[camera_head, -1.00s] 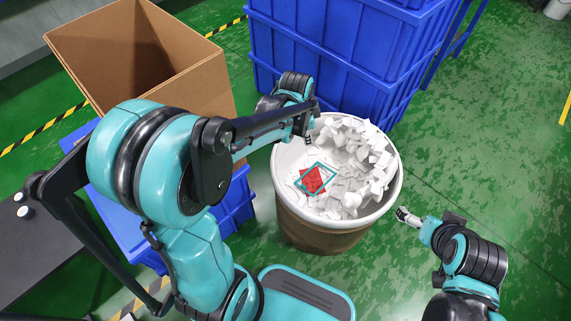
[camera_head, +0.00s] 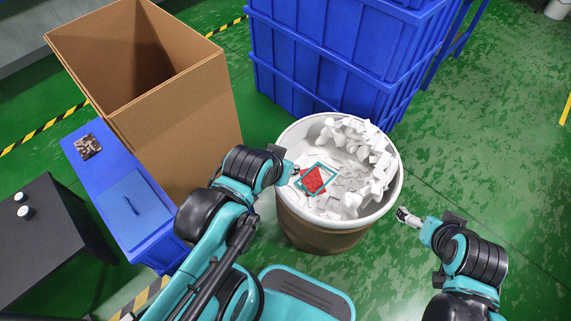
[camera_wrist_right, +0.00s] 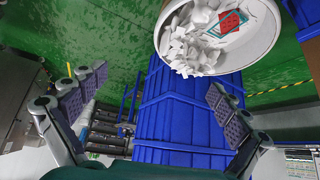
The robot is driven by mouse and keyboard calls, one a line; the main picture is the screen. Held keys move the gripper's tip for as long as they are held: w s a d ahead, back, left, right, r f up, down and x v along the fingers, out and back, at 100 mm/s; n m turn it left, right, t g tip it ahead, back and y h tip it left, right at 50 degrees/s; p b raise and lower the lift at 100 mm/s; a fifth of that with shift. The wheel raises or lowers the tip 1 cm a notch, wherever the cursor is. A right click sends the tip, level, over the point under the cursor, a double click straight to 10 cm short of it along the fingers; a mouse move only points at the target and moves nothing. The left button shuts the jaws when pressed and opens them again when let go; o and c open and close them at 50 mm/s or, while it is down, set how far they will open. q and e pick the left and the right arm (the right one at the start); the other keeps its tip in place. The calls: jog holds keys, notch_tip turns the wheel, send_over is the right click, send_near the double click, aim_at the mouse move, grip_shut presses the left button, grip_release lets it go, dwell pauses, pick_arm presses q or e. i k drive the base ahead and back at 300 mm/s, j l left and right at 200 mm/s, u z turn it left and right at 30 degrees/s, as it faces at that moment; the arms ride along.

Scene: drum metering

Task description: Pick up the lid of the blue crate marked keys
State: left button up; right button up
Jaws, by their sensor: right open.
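The blue crate (camera_head: 158,246) stands at the left, beside the cardboard box. A dark picture label (camera_head: 88,146), too small to read surely as keys, sits on its far top part. A flat blue lid (camera_head: 130,215) with a small dark handle lies on its near top part. My left gripper (camera_head: 293,171) is at the drum's left rim, away from the lid; its jaws are too small to tell. My right gripper (camera_head: 404,217) is right of the drum, far from the crate. Its fingers are spread and empty in the right wrist view (camera_wrist_right: 158,84).
A round drum (camera_head: 330,238) holds white foam pieces, a red patterned card (camera_head: 314,180) and a teal frame. An open cardboard box (camera_head: 190,120) stands behind the blue crate. Stacked blue bins (camera_head: 340,60) are at the back. A dark table (camera_head: 40,235) is at the left.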

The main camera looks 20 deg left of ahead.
aim_at(134, 211)
jog(key=u, duration=3.1)
jog(key=k+u, duration=0.1)
jog(key=u, duration=0.75)
jog(key=k+u, duration=0.1)
jog(key=u, duration=0.3)
jog(key=i+l+z, duration=0.15)
jog(key=i+z, duration=0.6)
jog(key=z, duration=0.2)
